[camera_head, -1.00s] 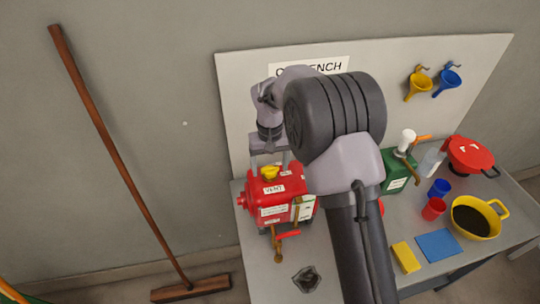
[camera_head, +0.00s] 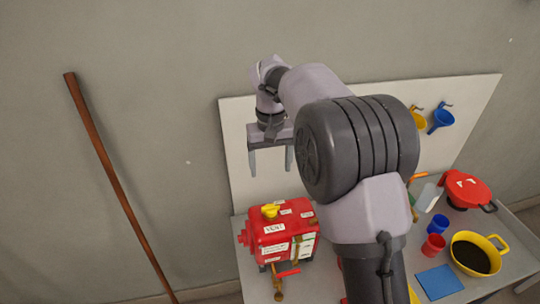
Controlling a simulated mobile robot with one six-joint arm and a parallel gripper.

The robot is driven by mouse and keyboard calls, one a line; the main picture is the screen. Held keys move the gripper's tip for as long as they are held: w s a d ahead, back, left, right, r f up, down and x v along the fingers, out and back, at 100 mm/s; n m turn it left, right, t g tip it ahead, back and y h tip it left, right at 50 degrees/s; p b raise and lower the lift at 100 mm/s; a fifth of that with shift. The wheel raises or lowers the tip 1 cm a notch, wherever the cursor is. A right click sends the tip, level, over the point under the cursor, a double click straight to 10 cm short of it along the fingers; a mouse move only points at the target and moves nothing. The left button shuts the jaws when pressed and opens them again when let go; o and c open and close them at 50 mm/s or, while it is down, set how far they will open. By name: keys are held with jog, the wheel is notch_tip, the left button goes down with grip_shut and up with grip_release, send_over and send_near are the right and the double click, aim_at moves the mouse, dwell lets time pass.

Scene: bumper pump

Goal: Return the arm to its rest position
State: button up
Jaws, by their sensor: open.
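My gripper (camera_head: 271,160) hangs from my raised arm, pointing down. It is open and its two fingers are apart with nothing between them. It is above and behind the red drum (camera_head: 283,231) in the picture, in front of the pale back board. The red drum lies on the bench with a yellow cap (camera_head: 270,210) on top, white labels, and a brass tap with a red handle at its front. My arm fills the middle of the view and hides part of the bench and board.
The bench (camera_head: 507,257) carries a red funnel-like vessel (camera_head: 467,188), a blue cup (camera_head: 437,223), a red cup (camera_head: 433,245), a yellow pan of dark liquid (camera_head: 472,254) and a blue cloth (camera_head: 438,281). Yellow and blue funnels (camera_head: 440,118) hang on the board (camera_head: 237,150). A broom handle (camera_head: 110,175) leans at left.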

jog(key=s+d+m+t+y+b, duration=0.1)
jog(key=s+d+m+t+b, duration=0.35)
jog(key=s+b, duration=1)
jog(key=s+d+f+m+b, duration=0.1)
jog(key=s+f+b, duration=0.1)
jog(key=s+f, duration=0.3)
jog(key=s+d+f+m+t+y+b, duration=0.1)
jog(key=s+f, duration=0.4)
jog(key=s, duration=0.6)
jog(key=shift+s+d+f+b, duration=0.2)
jog(key=shift+d+b, duration=0.3)
jog(key=shift+d, duration=0.2)
